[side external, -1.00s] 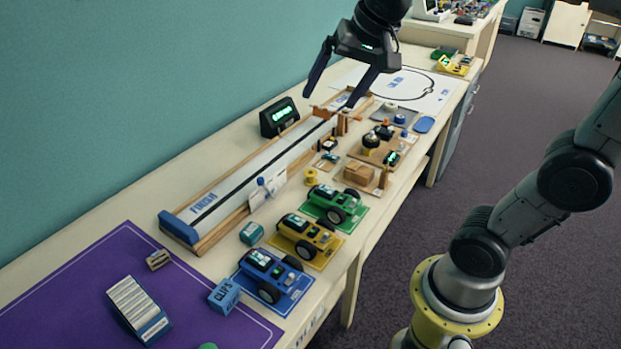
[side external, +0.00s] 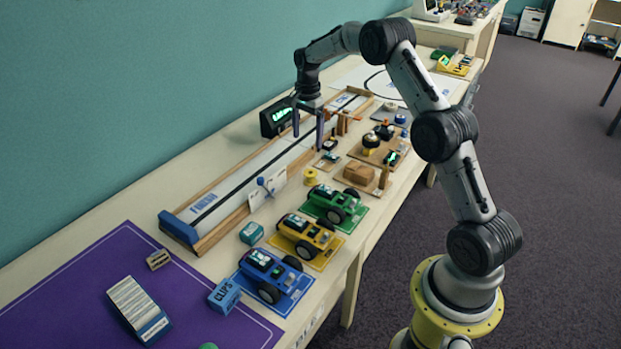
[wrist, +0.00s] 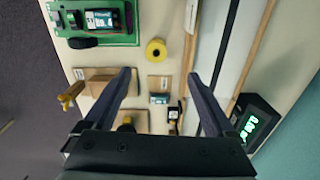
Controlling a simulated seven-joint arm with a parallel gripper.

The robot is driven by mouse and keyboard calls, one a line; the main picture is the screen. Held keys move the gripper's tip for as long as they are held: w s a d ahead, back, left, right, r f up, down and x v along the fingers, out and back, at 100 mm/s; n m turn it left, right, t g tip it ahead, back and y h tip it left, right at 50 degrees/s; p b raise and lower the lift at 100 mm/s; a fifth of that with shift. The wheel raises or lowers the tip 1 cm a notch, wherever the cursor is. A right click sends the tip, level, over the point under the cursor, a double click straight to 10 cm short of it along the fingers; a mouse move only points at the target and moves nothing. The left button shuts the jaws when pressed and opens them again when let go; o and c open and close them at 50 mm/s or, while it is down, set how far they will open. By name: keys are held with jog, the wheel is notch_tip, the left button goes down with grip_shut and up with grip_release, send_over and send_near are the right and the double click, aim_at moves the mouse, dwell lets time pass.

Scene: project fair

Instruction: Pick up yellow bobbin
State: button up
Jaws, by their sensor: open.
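The yellow bobbin (side external: 310,176) stands on the table between the long track and the green car in the side view. In the wrist view the yellow bobbin (wrist: 156,50) shows from above, with a dark hole in its middle, beyond the fingertips and roughly between their lines. My gripper (side external: 308,142) is open and empty, pointing down above the track, higher than the bobbin and farther along the table. Both of its fingers (wrist: 158,76) show in the wrist view, spread wide with nothing between them touching.
The green car (side external: 334,205) stands just in front of the bobbin. The wooden-walled track (side external: 250,170) runs behind it, with a white card and blue knob (side external: 266,188) to its left. A cardboard block (side external: 359,172) lies to its right. A black display (side external: 277,117) stands behind the track.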

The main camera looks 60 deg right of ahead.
send_over(311, 174)
jog(key=f, duration=0.6)
jog(key=a+f, duration=0.1)
jog(key=f, duration=0.2)
jog(key=shift+s, duration=0.25)
jog(key=shift+w+d+f, duration=0.1)
jog(key=shift+f, duration=2.85)
jog(key=c, duration=1.4)
